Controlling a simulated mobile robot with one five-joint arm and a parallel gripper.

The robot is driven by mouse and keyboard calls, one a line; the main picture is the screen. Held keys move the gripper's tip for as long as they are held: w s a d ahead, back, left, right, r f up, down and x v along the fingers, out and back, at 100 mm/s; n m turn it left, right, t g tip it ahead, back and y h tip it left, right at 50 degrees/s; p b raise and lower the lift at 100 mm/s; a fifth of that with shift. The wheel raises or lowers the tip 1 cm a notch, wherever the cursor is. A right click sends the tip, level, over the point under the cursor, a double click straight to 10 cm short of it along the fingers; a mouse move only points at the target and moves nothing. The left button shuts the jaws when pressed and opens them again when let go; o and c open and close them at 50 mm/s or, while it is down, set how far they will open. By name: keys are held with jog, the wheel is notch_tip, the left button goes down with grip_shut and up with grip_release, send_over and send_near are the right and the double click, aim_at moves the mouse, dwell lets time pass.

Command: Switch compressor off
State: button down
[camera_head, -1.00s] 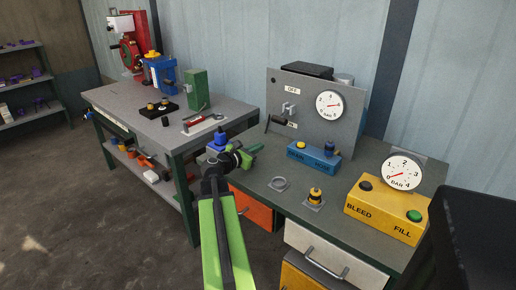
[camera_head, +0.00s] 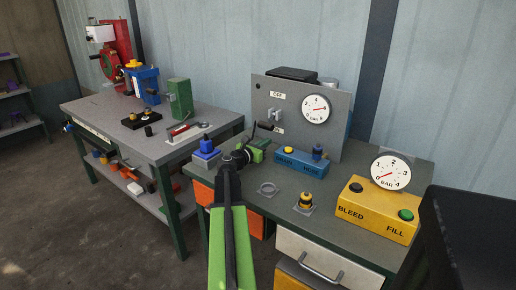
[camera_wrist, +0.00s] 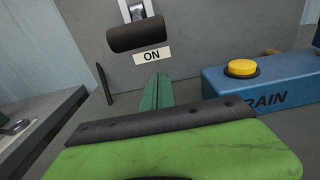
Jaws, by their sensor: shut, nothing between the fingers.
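The compressor panel (camera_head: 292,98) is an upright grey board with an OFF label (camera_head: 278,94) above and an ON label (camera_wrist: 153,57) below. Its lever has a black cylindrical handle (camera_head: 267,126), which is down beside the ON label. In the wrist view the handle (camera_wrist: 137,35) is close up at the top. My gripper (camera_head: 262,143) is shut and empty, just below the lever. In the wrist view its green fingers (camera_wrist: 155,88) point at the panel under the ON label, apart from the handle. A round gauge (camera_head: 316,108) sits on the panel's right.
A blue DRAIN box (camera_head: 302,164) with a yellow button (camera_wrist: 241,68) stands right of my gripper. A yellow BLEED/FILL box (camera_head: 375,210) with a gauge (camera_head: 390,172) is at the right. A blue-knobbed block (camera_head: 206,153) stands left of my wrist. A second workbench (camera_head: 95,105) is at the left.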

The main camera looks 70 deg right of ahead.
aim_at(269, 121)
notch_tip(269, 121, up, 4)
jog(key=p, duration=0.4)
jog(key=shift+a, duration=0.15)
jog(key=shift+f, duration=0.1)
